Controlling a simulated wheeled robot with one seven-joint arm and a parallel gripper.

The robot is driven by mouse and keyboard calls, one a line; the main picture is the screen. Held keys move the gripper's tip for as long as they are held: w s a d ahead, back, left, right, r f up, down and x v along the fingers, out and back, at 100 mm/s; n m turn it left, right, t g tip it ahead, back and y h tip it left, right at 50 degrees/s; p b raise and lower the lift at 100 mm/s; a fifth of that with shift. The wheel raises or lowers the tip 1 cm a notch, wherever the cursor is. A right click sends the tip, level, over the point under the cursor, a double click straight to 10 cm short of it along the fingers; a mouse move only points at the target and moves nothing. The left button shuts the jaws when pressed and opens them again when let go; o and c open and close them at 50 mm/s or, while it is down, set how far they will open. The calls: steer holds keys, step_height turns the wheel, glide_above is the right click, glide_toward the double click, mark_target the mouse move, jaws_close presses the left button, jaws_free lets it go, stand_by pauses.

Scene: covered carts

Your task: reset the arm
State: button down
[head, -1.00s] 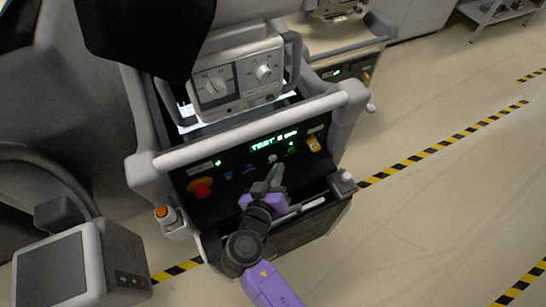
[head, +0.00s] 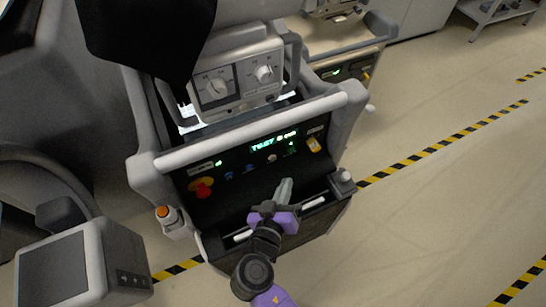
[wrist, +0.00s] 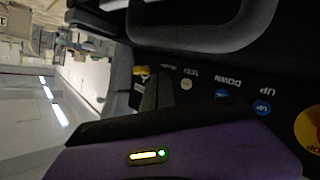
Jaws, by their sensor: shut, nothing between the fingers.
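My gripper (head: 285,190) is shut and empty, with its grey fingers pointing up toward the cart's black control panel (head: 235,180). In the head view it is in front of the panel's lower part, below a small round light button (head: 272,157); I cannot tell the exact gap. The wrist view is turned and shows my gripper's dark fingers (wrist: 150,92) beside the panel, near a small round button (wrist: 186,85) and blue buttons marked UP and DOWN (wrist: 262,107).
The panel has a red knob (head: 203,188), a lit green display (head: 274,141) and a yellow switch (head: 314,145). A light grey handle bar (head: 250,132) crosses above it. A grey monitor (head: 80,265) stands at lower left. The floor on the right (head: 440,190) is clear.

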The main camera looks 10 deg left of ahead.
stand_by(0.7)
steer(key=a+n+y, duration=0.1)
steer(key=a, duration=0.1)
steer(key=a+n+y, duration=0.1)
steer(key=a+r+n+y, duration=0.1)
steer(key=a+y, duration=0.1)
steer(key=shift+s+a+r, duration=0.1)
steer(key=shift+s+a, duration=0.2)
steer(key=shift+s, duration=0.05)
steer(key=s+d+r+m+h, duration=0.1)
steer(key=s+d+r+m, duration=0.2)
steer(key=s+d, duration=1.1)
steer(key=s+d+r+m, duration=0.3)
steer(key=s+d+r, duration=0.7)
steer(key=s+d, duration=0.3)
steer(key=shift+s+d+r+m+h, duration=0.15)
steer(key=shift+s+d+m+h, duration=0.2)
steer(key=shift+s, duration=0.4)
